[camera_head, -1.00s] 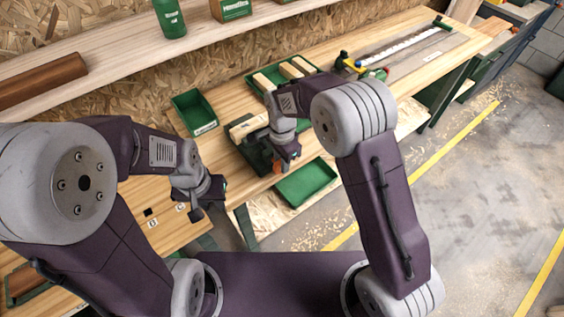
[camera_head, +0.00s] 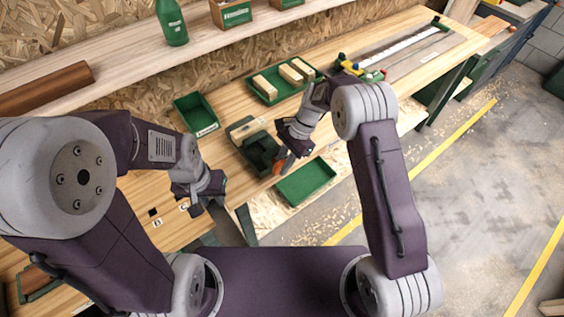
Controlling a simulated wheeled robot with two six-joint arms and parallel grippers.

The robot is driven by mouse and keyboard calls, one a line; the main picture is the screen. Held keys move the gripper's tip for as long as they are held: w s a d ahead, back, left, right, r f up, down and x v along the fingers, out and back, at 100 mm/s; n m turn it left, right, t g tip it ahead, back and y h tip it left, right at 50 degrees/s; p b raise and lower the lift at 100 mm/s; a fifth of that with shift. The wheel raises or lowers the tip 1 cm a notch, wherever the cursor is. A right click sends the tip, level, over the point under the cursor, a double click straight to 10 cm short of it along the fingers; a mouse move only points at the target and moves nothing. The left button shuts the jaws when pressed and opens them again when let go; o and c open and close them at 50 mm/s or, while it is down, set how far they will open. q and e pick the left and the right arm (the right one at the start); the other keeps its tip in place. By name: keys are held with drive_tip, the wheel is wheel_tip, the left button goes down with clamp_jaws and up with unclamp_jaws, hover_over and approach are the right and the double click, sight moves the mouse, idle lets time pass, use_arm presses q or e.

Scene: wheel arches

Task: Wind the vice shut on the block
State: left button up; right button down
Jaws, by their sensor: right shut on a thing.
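The dark green vice (camera_head: 261,153) stands at the front edge of the workbench. A pale wooden block (camera_head: 246,130) sits at its back end, between the jaws; I cannot tell how tightly. The orange-red handle (camera_head: 278,166) shows at the front of the vice. My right gripper (camera_head: 284,158) reaches down to it from the right and is shut on the handle, its fingers partly hidden. My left gripper (camera_head: 204,203) hangs over the bench to the left of the vice, apart from it. Its fingers are too small to read.
A green bin (camera_head: 195,114) stands just behind the vice on the left. A green tray (camera_head: 262,94) with pale blocks lies behind it. An empty green tray (camera_head: 307,182) is on a lower shelf at front right.

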drive_tip(key=shift+w+d+g+y, duration=0.1)
drive_tip(key=shift+g+y, duration=0.2)
drive_tip(key=shift+y, duration=0.2)
idle(0.3)
drive_tip(key=c, duration=1.6)
unclamp_jaws()
drive_tip(key=b+v, duration=0.1)
drive_tip(key=v, duration=0.8)
drive_tip(key=shift+w+d+f, duration=0.1)
drive_tip(key=shift+w+d, duration=0.05)
